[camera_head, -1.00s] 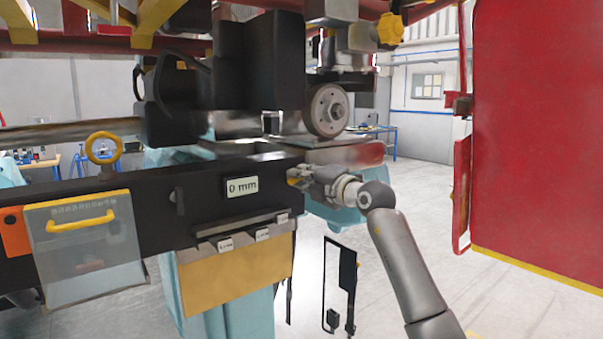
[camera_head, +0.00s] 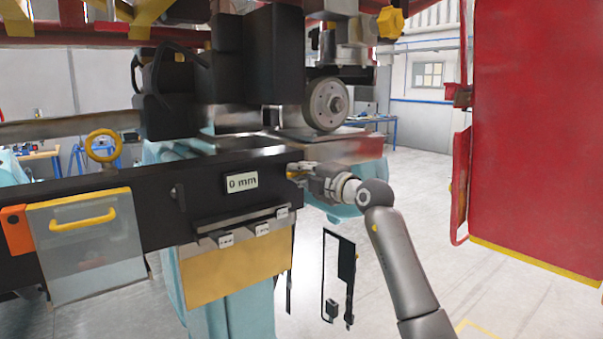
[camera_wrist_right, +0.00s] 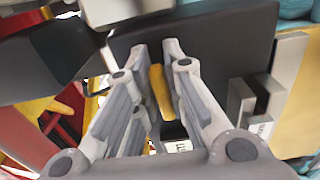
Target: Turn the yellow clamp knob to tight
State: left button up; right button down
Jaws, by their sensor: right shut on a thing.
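The yellow clamp knob shows in the right wrist view as a narrow yellow bar (camera_wrist_right: 160,92) between the two fingers. My right gripper (camera_head: 299,172) is at the right end of the black beam (camera_head: 150,208) in the head view. Its fingers, also seen in the right wrist view (camera_wrist_right: 155,56), are shut on the knob from both sides. In the head view the fingers hide most of the knob, and its turn angle is hard to read. My left gripper is not in view.
A "0 mm" plate (camera_head: 242,182) is on the beam, left of my gripper. A grey wheel (camera_head: 327,104) stands above the gripper, and another yellow knob (camera_head: 390,22) is higher up. A red panel (camera_head: 535,130) stands at right. Floor between is open.

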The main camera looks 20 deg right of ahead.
jog(key=c, duration=1.5)
grip_release()
jog(key=shift+s+d, duration=0.1)
jog(key=shift+s, duration=0.05)
jog(key=v, duration=1.1)
jog(key=shift+s+d, duration=0.15)
jog(key=shift+s, duration=0.2)
